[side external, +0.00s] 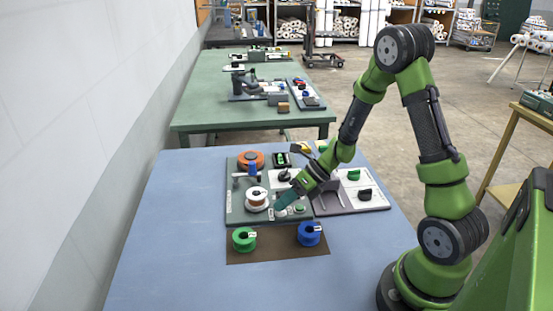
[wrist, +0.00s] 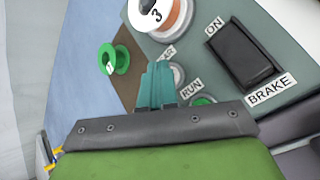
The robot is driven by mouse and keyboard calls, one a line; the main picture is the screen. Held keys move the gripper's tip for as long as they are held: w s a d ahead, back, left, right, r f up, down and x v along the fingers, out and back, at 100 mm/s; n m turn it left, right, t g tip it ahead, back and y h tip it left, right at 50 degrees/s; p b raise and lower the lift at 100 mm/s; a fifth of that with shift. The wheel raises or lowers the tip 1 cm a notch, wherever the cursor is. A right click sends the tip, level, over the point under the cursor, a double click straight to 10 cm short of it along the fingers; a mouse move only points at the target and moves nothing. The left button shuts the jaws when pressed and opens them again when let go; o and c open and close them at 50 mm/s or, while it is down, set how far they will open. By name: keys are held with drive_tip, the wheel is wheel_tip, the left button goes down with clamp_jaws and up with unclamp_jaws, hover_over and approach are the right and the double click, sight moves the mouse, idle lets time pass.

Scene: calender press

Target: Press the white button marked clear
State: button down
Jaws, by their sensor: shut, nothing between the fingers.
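The white button (wrist: 178,74) is a pale round button, partly hidden behind my fingers in the wrist view. The label beside it is partly covered, with only its last letters readable. My gripper (wrist: 157,68) has its teal fingers together with nothing between them. The fingertips appear just left of the button; I cannot tell whether they touch it. In the side view, my gripper (side external: 282,203) points down at the front of the grey-green panel (side external: 236,210), and the white button cannot be made out clearly there.
A green button (wrist: 203,101) marked RUN is close beside the fingers. A black BRAKE switch (wrist: 245,55) lies to the right. A copper-coloured spool (side external: 257,199) stands on the panel. Green (side external: 244,239) and blue (side external: 309,234) spools stand on a brown mat in front. The blue table's left side is clear.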

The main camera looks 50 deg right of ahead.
sight(284, 211)
drive_tip(key=shift+r, duration=0.75)
drive_tip(key=shift+r, duration=2.55)
